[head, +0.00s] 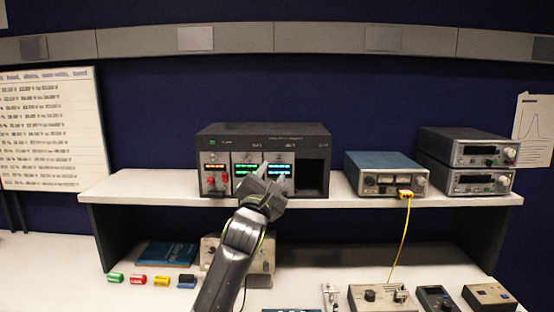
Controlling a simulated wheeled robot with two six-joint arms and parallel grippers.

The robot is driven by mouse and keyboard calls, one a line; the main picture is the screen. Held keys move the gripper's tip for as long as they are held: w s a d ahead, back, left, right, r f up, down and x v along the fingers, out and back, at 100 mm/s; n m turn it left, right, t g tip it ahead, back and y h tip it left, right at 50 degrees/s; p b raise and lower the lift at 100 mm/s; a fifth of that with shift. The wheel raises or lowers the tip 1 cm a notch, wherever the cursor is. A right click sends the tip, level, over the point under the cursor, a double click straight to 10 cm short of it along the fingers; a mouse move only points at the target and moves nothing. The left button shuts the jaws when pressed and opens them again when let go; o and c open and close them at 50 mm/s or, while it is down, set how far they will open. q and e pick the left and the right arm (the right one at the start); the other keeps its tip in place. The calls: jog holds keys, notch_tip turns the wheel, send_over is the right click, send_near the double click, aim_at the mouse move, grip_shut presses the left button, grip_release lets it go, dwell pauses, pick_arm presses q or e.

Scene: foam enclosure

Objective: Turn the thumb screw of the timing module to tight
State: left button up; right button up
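A dark rack (263,133) stands on the white shelf and holds several modules side by side. The far right bay is dark and looks empty. I cannot read which module is the timing one, and no thumb screw can be made out. My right gripper is out of view.
On the shelf (140,187), a blue instrument (385,163) with a yellow cable and two stacked grey units (468,183) stand to the right. Below lie small coloured blocks (138,279), a blue book (166,254), a beige box (262,262) and small devices (380,298).

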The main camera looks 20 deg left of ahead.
aim_at(279, 159)
pick_arm(q)
jog(key=shift+p+x, duration=0.8)
jog(key=shift+x, duration=2.15)
jog(key=shift+c, duration=0.2)
grip_shut()
